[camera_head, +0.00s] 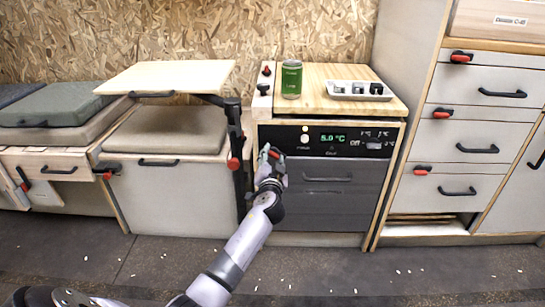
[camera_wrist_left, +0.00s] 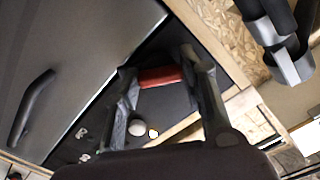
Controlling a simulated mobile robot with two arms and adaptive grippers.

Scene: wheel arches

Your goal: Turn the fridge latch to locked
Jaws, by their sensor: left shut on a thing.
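The fridge (camera_head: 318,205) has a dark grey front with a handle, below a black control panel (camera_head: 325,140) reading 5.0 °C. Its red latch (camera_head: 276,153) is at the upper left of the front, partly hidden by my left gripper (camera_head: 270,155). In the left wrist view the red latch (camera_wrist_left: 160,76) lies across between the two fingers of my left gripper (camera_wrist_left: 160,70), which is shut on it. The fridge front (camera_wrist_left: 90,60) and its handle fill the left of that view. The latch's exact setting cannot be told. My right gripper is not in view.
A wooden flap table (camera_head: 167,77) on a black post (camera_head: 238,150) stands close left of my gripper. A green can (camera_head: 291,79) and a white tray (camera_head: 358,91) with dark items sit on the counter above. Drawers (camera_head: 455,150) with red latches stand at right.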

